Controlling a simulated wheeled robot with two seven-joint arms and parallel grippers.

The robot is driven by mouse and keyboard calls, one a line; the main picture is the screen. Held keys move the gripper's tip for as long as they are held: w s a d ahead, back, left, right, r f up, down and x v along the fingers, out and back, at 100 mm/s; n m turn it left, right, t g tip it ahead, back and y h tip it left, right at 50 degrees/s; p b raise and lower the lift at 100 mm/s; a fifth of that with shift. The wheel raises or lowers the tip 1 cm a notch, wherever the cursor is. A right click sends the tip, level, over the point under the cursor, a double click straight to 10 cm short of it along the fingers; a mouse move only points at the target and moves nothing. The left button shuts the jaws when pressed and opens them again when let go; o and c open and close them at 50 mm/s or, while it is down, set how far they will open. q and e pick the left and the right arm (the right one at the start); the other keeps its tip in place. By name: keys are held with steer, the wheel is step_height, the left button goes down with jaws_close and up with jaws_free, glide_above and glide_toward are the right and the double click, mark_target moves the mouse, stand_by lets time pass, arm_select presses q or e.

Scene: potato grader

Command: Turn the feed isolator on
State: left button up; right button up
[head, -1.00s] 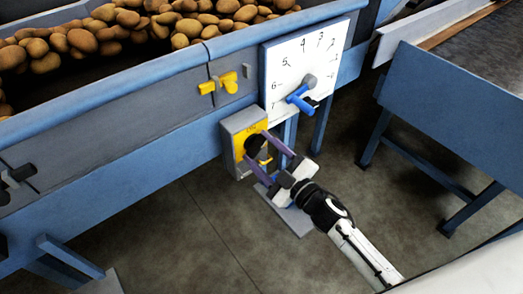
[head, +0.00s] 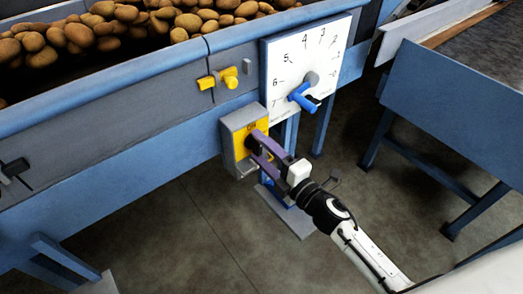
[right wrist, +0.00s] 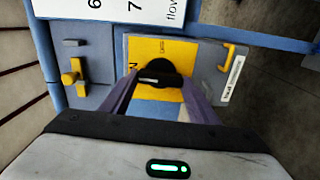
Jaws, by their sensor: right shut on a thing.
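The feed isolator is a grey box (head: 228,153) with a yellow plate (head: 262,125) and a black rotary knob (head: 250,145), below the numbered dial. In the right wrist view the yellow plate (right wrist: 185,50) and black knob (right wrist: 158,72) are close ahead, and the box carries a white label (right wrist: 232,80) at its edge. My right gripper (head: 256,146) is shut on the black knob, its purple fingers one above the other in the head view. The fingers (right wrist: 160,82) stand on both sides of the knob's bar and partly cover the plate. My left gripper is not in view.
The white dial (head: 290,65) with a blue pointer handle (head: 303,97) is just above the isolator. A yellow handle (head: 228,77) is to its upper left. Potatoes (head: 120,30) fill the hopper behind. A blue table (head: 450,110) stands right, with open floor between.

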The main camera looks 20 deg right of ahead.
steer(key=shift+n, duration=0.4)
steer(key=o, duration=1)
steer(key=shift+o, duration=0.2)
steer(key=v, duration=1)
steer(key=shift+s+b, duration=0.2)
steer(key=shift+b, duration=0.15)
